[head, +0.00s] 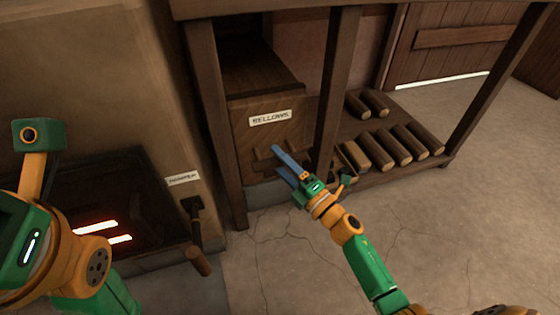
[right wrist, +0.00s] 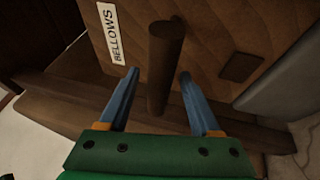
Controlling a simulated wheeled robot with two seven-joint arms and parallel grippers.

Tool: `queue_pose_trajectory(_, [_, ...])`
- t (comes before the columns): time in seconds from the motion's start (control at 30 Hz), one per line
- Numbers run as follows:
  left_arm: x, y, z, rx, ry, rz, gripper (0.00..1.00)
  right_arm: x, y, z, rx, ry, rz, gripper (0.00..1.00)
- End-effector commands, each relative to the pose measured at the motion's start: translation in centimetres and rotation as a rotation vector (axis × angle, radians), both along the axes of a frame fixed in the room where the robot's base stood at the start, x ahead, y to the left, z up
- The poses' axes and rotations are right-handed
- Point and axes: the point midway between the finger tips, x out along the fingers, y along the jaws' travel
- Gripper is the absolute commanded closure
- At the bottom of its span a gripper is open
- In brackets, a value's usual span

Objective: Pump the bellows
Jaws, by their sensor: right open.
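The bellows (head: 250,133) is a brown wooden box with a white BELLOWS label, under a wooden bench in the head view. Its grained front also fills much of the right wrist view (right wrist: 205,45). A dark round wooden handle (right wrist: 165,50) sticks out from this front. My right gripper (head: 277,159) is open in front of the box. In the right wrist view its blue fingers (right wrist: 159,74) stand on either side of the handle, with gaps showing. Parts of my left arm show at the left of the head view, but its gripper fingers do not.
A hearth with glowing bars (head: 96,228) lies at the left, with a labelled damper lever (head: 195,225) beside it. A bench post (head: 337,80) stands close to my right gripper. Several logs (head: 390,147) lie on the low shelf. The floor at right is clear.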

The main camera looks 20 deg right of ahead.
Motion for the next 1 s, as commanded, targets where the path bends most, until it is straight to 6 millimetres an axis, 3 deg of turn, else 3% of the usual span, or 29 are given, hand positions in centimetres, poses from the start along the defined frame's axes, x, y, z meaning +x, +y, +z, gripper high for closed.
queue_pose_trajectory(0.17, [-0.1,0.0,0.4,0.0,-0.006,0.0,0.46,-0.5,-0.2,0.0,0.001,0.002,0.001,0.36])
queue_pose_trajectory(0.5, [0.5,0.2,1.5,-0.001,0.014,-0.002,0.46,-6.1,-2.8,-1.1,0.0,0.002,-0.001,0.36])
queue_pose_trajectory(1.0, [1.2,0.0,1.6,0.006,0.037,0.007,0.46,-6.4,-3.0,-1.1,0.005,0.007,-0.003,0.36])
